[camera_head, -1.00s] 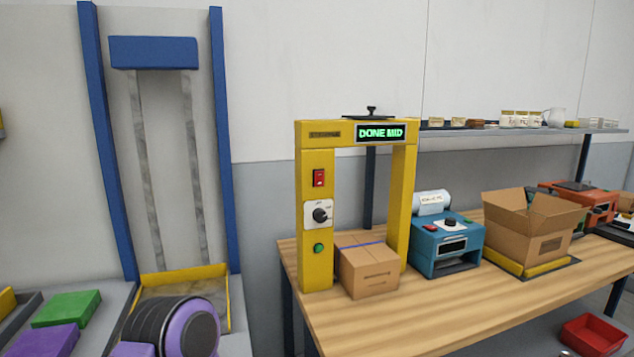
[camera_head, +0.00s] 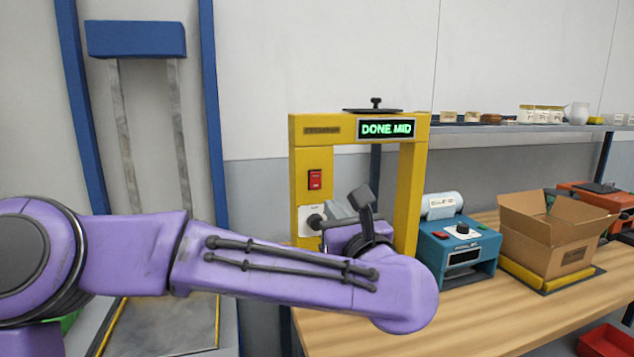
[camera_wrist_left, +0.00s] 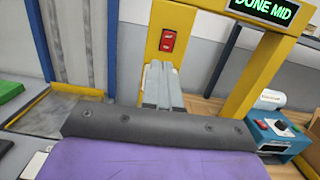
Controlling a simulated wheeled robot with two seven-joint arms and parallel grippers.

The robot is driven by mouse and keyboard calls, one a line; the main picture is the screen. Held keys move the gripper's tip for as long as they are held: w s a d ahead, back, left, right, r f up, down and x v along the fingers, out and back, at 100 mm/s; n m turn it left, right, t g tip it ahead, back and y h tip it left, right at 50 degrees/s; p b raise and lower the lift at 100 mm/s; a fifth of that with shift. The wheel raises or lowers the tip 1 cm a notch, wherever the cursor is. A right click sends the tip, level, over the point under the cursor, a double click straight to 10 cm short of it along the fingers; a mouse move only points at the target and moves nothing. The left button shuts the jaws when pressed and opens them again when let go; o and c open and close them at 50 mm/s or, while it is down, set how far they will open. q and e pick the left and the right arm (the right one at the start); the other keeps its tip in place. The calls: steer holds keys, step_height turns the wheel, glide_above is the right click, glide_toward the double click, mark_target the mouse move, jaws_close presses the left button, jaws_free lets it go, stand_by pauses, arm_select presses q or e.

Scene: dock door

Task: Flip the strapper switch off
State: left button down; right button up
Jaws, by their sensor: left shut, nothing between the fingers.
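The yellow strapper frame (camera_head: 408,200) stands on the wooden bench, its display (camera_head: 386,129) reading "DONE MID". Its red switch (camera_head: 314,179) is on the left post, above a dark knob (camera_head: 316,221); whether the switch is on or off is too small to tell. My left gripper (camera_head: 338,208) is shut and empty in front of the post, just right of the knob and below the switch. In the left wrist view the closed grey fingers (camera_wrist_left: 157,70) point up toward the red switch (camera_wrist_left: 168,41), which shows just beyond the tips. My arm hides the box under the frame.
A teal machine (camera_head: 455,255) and an open cardboard box (camera_head: 548,235) stand to the right on the bench (camera_head: 400,338). A shelf (camera_head: 500,129) with small goods runs behind. A blue-posted frame (camera_head: 210,130) stands at the left.

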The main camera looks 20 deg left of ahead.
arm_select(q)
steer(key=d, duration=0.1)
steer(key=p, duration=0.6)
glide_toward(313, 176)
steer(key=x, duration=0.6)
steer(key=shift+d+r, duration=0.1)
steer(key=shift+r, duration=0.05)
steer(key=shift+w+a+p, duration=0.3)
